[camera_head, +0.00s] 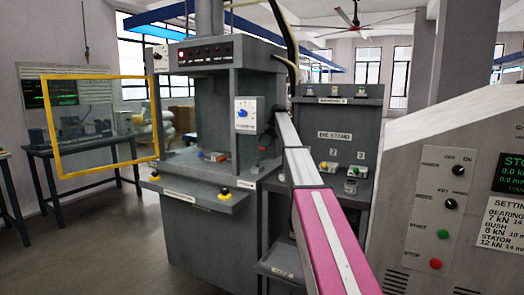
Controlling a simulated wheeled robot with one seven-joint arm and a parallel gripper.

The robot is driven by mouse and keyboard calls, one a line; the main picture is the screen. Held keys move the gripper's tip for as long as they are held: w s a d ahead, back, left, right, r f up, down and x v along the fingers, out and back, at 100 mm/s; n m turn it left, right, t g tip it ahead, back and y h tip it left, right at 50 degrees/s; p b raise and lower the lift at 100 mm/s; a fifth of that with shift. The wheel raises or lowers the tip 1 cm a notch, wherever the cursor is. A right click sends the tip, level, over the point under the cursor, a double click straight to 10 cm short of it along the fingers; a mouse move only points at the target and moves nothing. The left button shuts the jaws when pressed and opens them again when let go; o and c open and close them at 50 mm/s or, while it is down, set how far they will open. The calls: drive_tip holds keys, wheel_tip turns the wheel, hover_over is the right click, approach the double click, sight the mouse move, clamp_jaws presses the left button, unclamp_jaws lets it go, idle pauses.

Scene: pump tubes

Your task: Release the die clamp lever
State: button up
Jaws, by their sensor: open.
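The grey press (235,95) stands in the middle, with its work opening facing me. Inside the opening a small die block (213,156) with orange and blue parts sits on the bed. I cannot make out the die clamp lever for certain at this size. My arm reaches from the bottom right up to the press's right side. My gripper (264,146) is a small dark shape at the arm's far end, beside the right edge of the opening. It is open, and its fingertips are hard to see. I cannot tell whether it touches anything.
A yellow-framed guard (103,124) stands out on the left. A front panel (193,196) with yellow-and-black buttons runs below the opening. The die stand (336,135) holds small items behind my arm. A control console (450,190) fills the right. The floor at front left is clear.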

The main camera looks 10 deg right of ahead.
sight(262, 148)
drive_tip(key=x, duration=0.5)
